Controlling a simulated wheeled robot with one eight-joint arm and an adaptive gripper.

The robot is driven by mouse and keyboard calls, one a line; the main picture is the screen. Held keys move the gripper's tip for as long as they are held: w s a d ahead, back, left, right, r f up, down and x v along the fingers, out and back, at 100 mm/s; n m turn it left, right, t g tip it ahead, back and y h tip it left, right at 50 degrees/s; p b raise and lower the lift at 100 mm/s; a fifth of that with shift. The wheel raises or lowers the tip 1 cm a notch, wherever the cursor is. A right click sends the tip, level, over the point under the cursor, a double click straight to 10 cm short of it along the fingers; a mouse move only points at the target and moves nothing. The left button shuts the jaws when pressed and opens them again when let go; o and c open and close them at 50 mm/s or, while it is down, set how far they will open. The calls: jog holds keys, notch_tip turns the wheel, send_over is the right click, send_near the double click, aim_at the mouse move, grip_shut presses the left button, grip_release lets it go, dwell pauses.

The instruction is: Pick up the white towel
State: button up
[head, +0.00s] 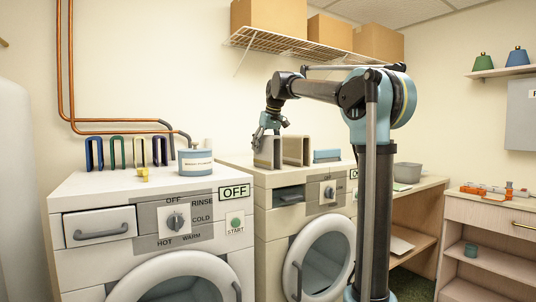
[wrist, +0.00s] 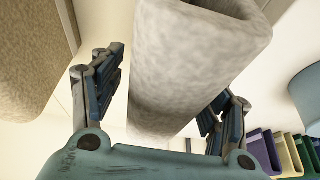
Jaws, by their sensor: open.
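The white towel (wrist: 185,70) is folded over into an upright, hollow loop. In the wrist view it lies between the two separated fingers of my gripper (wrist: 163,85), with a finger on either side. In the head view the same towel (head: 266,153) stands on top of the right-hand machine (head: 310,169), and my gripper (head: 267,130) is right at its upper part, pointing down. My gripper is open. I cannot tell whether either finger touches the cloth.
A tan folded towel (head: 296,150) stands close to the right, also in the wrist view (wrist: 30,50). A blue folded towel (head: 327,156) lies beyond it. On the left machine (head: 110,187) are a labelled tub (head: 195,163), a small yellow object (head: 142,175) and several coloured upright loops (head: 138,151).

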jog(key=c, duration=1.2)
jog(key=shift+r, duration=0.1)
jog(key=shift+c, duration=0.2)
